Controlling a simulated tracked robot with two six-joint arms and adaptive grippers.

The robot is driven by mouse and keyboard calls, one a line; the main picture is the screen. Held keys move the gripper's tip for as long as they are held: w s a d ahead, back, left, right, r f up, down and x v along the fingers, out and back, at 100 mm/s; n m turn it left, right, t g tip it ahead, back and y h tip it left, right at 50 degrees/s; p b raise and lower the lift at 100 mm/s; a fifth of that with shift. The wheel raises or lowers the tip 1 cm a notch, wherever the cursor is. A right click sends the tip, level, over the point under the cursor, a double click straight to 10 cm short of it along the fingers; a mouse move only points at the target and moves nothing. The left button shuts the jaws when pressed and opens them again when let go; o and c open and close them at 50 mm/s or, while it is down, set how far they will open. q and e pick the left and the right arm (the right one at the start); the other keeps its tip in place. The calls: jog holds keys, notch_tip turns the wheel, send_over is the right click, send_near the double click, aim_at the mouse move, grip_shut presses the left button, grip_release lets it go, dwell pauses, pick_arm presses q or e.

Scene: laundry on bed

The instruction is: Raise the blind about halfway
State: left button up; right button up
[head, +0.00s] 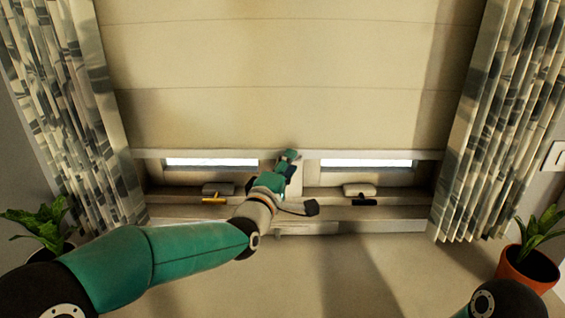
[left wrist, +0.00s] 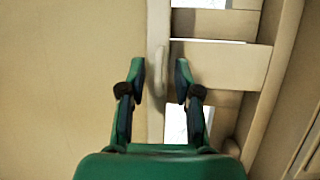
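The beige blind (head: 280,60) hangs low over the window, with its pale bottom rail (head: 200,153) just above the sill. Narrow bright strips of glass show below the rail. My left gripper (head: 289,160) is at the middle of the rail. In the left wrist view, its two green fingers (left wrist: 159,75) stand apart, and a pale rounded pull tab (left wrist: 156,68) on the blind's edge (left wrist: 80,80) shows between them. I see no finger touching the tab, and the depth between them is hard to tell.
A patterned curtain hangs at the left (head: 75,120) and another at the right (head: 495,110). Potted plants stand at the lower left (head: 45,225) and lower right (head: 530,260). A yellow window handle (head: 213,200) and a dark one (head: 364,201) show below the glass.

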pick_arm(q)
jog(key=shift+c, duration=0.2)
grip_shut()
